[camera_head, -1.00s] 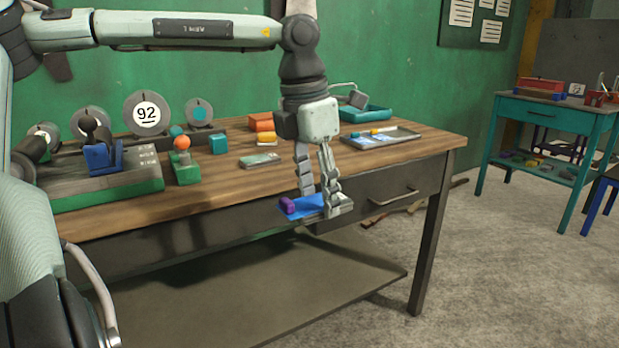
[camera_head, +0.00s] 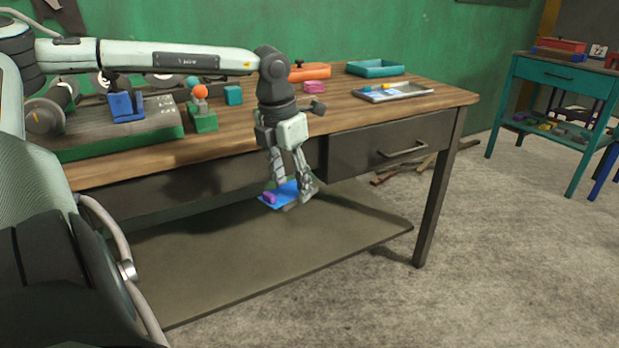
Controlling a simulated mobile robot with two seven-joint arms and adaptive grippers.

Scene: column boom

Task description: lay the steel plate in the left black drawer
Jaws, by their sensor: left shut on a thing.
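My left gripper (camera_head: 292,193) points down in front of the wooden-topped bench. Its fingers are shut on a flat blue piece (camera_head: 281,194) with a small purple part (camera_head: 269,197) at its left end. Something grey shows by the fingertips. I cannot tell whether this piece is the steel plate. The dark bench front left of the right drawer (camera_head: 365,152) lies behind the gripper in shadow (camera_head: 190,186); I cannot make out a left drawer handle or whether that drawer is open. The right drawer has a bar handle and looks shut. My right gripper is not in view.
The bench top (camera_head: 235,130) holds a grey tray (camera_head: 426,92), a teal tray (camera_head: 375,67), a teal block (camera_head: 233,95) and a green block with an orange ball (camera_head: 200,91). A low shelf (camera_head: 250,262) lies below. Open floor is on the right, before a teal table (camera_head: 560,72).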

